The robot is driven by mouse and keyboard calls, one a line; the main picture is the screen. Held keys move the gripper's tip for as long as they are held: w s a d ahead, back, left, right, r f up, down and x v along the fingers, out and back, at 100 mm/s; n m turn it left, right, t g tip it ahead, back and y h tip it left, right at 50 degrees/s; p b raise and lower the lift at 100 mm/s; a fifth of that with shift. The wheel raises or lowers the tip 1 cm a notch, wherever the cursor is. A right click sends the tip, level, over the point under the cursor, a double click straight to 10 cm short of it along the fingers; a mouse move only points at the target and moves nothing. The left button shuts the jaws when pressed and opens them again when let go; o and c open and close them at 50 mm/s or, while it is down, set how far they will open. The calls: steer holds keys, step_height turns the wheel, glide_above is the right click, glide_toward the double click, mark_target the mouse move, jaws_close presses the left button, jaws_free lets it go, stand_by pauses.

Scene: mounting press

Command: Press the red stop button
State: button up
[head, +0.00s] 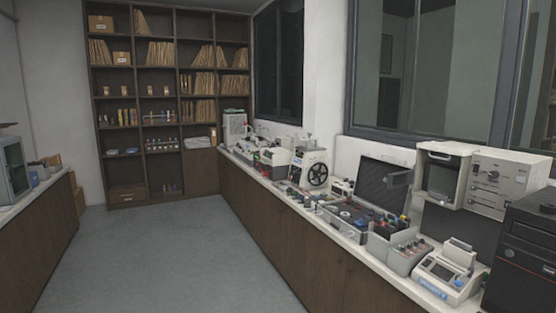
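My gripper is not in view, and no part of my arm shows. I cannot make out a red stop button for certain; at this distance the small controls are too small to tell. A white machine with a black handwheel (317,174) stands on the long right counter, in the middle distance. Whether it is the mounting press I cannot tell. Nearer on the same counter, a small grey box (408,257) has several small knobs or caps on top, some reddish.
The right counter (320,262) is crowded with devices, including a white and blue instrument (446,276) and a black computer case (525,255). A dark shelf unit (134,105) stands at the back. Another counter (40,235) is at left. The grey floor (165,260) between is clear.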

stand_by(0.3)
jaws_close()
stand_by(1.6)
